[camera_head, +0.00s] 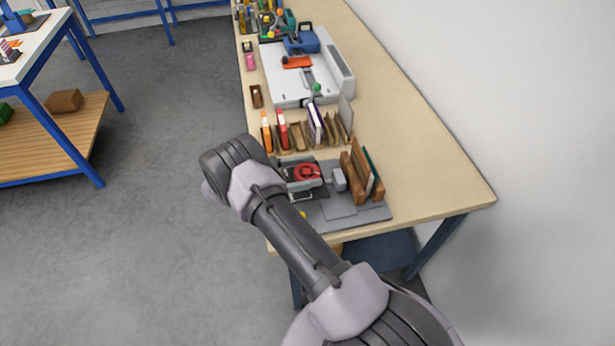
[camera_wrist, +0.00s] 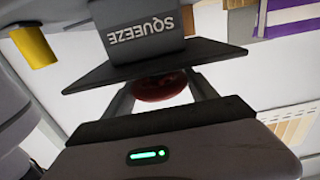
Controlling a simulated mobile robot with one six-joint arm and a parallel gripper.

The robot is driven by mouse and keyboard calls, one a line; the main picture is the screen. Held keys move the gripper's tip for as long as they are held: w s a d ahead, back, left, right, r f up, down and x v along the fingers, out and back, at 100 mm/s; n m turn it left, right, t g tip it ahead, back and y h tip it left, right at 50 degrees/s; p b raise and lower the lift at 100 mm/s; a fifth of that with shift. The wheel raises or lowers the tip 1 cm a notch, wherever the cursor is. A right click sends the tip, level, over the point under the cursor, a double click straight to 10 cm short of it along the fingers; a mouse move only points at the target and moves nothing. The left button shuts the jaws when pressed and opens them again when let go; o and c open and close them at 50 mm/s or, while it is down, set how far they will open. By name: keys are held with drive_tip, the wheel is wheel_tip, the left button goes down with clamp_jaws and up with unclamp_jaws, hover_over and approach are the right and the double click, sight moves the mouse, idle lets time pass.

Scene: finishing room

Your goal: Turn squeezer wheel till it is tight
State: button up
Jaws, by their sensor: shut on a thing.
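The red squeezer wheel (camera_head: 307,172) sits on the squeezer at the near end of the bench, partly hidden by my arm. In the wrist view the red wheel (camera_wrist: 158,90) lies between the two fingers of my gripper (camera_wrist: 161,80), which is shut on it. A dark plate hides part of the wheel and the fingertips. The grey squeezer block (camera_wrist: 146,30) with the word SQUEEZE, upside down in this view, stands just beyond the plate. In the head view my wrist hides the gripper. I cannot tell how tight the wheel is.
A grey board (camera_head: 345,213) lies under the squeezer. A wooden holder (camera_head: 357,180) stands right of it. Several upright books and blocks stand behind, then a white machine (camera_head: 290,88). A wall runs along the bench's right side.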

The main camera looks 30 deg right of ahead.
idle(0.4)
drive_tip(key=o, duration=1.4)
drive_tip(key=shift+d, duration=0.1)
drive_tip(key=shift+c, duration=0.2)
